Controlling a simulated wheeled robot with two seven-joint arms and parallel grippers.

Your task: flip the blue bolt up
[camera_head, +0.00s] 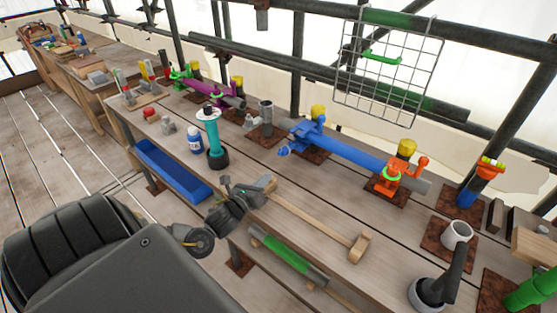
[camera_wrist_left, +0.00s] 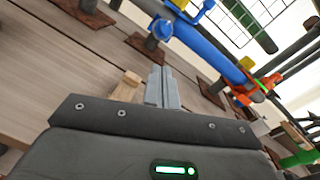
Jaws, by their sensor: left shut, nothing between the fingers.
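The blue clamp (camera_head: 308,133) sits at the left end of a blue pipe (camera_head: 350,152) at the back of the workbench. Its small blue bolt (camera_head: 284,151) appears to hang low, toward the bench's front. In the left wrist view the blue clamp (camera_wrist_left: 160,29) is beyond my fingers, with a blue arm sticking up beside it. My left gripper (camera_head: 266,187) is over the bench, in front of the clamp and apart from it. In the left wrist view its fingers (camera_wrist_left: 163,74) are together and empty. My right gripper is not in view.
A wooden mallet (camera_head: 358,246) lies just right of my left gripper. A teal post (camera_head: 212,135) and white bottle (camera_head: 195,140) stand to its left. An orange clamp (camera_head: 392,181) holds the pipe's right end. A wire rack (camera_head: 388,65) hangs behind.

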